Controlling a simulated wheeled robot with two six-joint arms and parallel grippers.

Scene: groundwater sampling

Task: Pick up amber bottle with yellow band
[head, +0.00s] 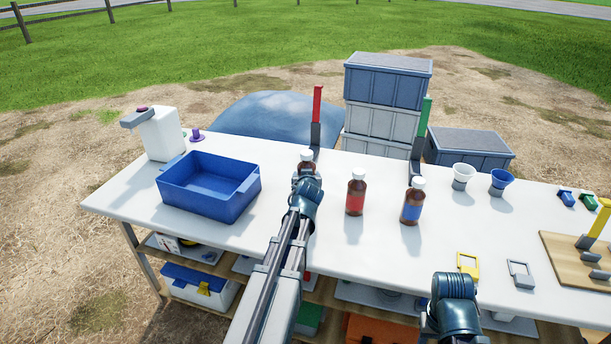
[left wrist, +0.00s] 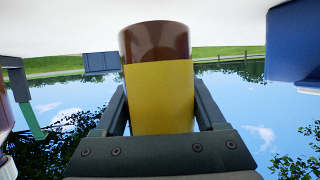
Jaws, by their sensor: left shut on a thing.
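The amber bottle with the yellow band (left wrist: 160,90) stands between the jaws of my left gripper in the left wrist view, its yellow band next to the fingers. In the head view only its white cap and brown shoulder (head: 306,161) show above my left gripper (head: 306,178), which hides the rest. The left gripper is shut on this bottle. I cannot tell whether its base touches the table. My right gripper (head: 453,292) is low at the table's front edge; its fingers are hidden.
On the white table (head: 330,240), an amber bottle with a red band (head: 355,195) and one with a blue band (head: 411,205) stand to the right. A blue tray (head: 209,207) lies to the left. Red-tipped (head: 317,108) and green-tipped (head: 423,125) uprights stand at the back edge.

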